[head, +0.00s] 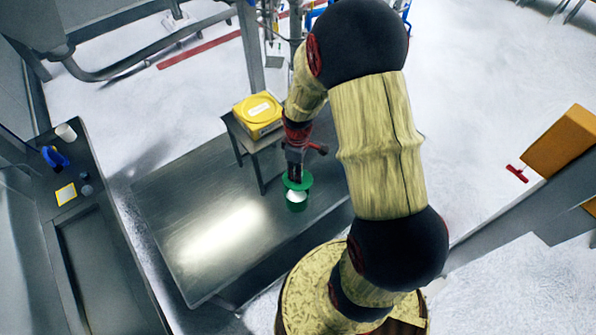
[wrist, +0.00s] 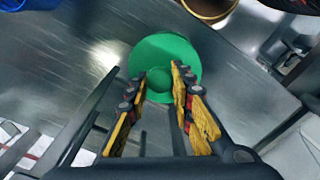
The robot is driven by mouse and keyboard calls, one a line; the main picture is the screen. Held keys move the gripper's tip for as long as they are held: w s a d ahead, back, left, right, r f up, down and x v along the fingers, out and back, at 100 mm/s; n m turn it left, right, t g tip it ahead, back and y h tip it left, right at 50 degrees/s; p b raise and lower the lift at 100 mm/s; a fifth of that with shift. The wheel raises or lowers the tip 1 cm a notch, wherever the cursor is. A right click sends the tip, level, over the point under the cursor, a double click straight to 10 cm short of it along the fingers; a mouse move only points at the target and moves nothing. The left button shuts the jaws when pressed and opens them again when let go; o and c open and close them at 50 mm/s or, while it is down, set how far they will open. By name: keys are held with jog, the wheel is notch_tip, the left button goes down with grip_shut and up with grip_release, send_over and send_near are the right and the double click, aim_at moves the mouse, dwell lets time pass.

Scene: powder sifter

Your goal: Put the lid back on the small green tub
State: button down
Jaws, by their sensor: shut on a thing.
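The small green tub (head: 297,205) stands upright on the metal table, with white contents showing at its open top. The green lid (head: 305,182) is a round disc with a knob in its middle. My gripper (head: 294,178) is shut on the lid's knob and holds it just above the tub, toward its far side. In the wrist view the lid (wrist: 165,54) lies beyond the two yellow-padded fingers (wrist: 163,85), which close on its knob. The tub is hidden behind the lid in the wrist view.
The metal table (head: 165,195) is mostly bare at left. A small stand (head: 262,145) with a yellow box (head: 258,112) rises close behind my gripper. A dark side bench (head: 85,235) at far left holds a white cup (head: 66,132) and small items.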

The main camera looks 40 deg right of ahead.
aim_at(296, 184)
jog(key=shift+f+b, duration=1.45)
jog(key=shift+f, duration=0.9)
jog(key=shift+s+a+f, duration=0.15)
jog(key=shift+s+f, duration=0.1)
jog(key=shift+f, duration=0.2)
jog(key=shift+s+a+r, duration=0.3)
jog(key=shift+a+r, duration=0.25)
jog(key=shift+r, duration=0.05)
jog(key=shift+f, duration=0.3)
dwell(0.6)
dwell(0.4)
jog(key=c, duration=1.5)
grip_release()
jog(key=shift+o, duration=1.3)
jog(key=shift+o, duration=1.3)
